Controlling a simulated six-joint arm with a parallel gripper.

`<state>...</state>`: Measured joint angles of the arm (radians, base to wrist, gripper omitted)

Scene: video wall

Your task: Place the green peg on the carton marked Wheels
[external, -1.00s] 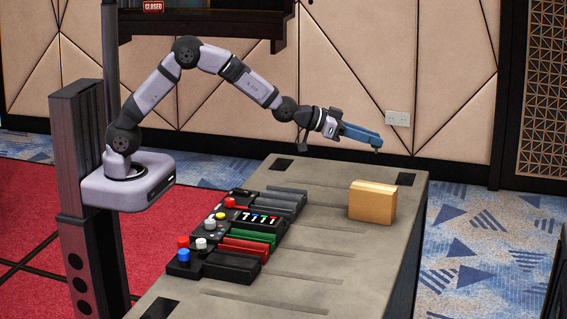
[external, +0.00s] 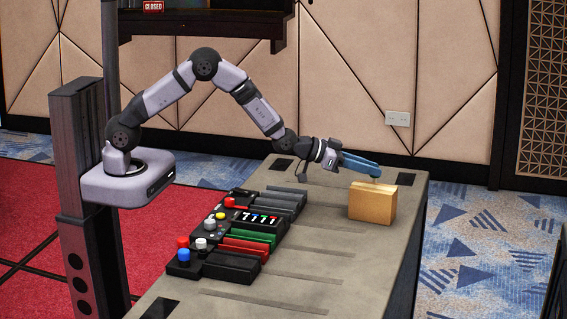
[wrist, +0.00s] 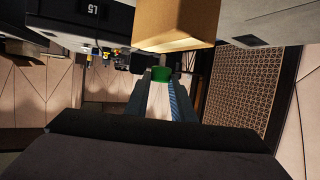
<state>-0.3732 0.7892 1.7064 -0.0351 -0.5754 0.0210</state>
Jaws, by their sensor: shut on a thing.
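A plain tan carton (external: 372,204) stands upright near the right end of the grey table, and no marking on it is readable. My gripper (external: 376,169) is just above the carton's top, reaching over it from the upper left. In the wrist view my gripper (wrist: 160,82) is shut on the green peg (wrist: 161,75), whose green part shows between the fingertips. The carton (wrist: 175,22) also shows in the wrist view, close beyond the fingertips. The peg is too small in the external view to see its colour or whether it touches the carton.
On the grey table (external: 300,285), a row of dark control boxes with coloured knobs (external: 212,232) and dark, green and red blocks (external: 256,236) lies left of the carton. Bare table surrounds the carton's front. The table's right edge is close by.

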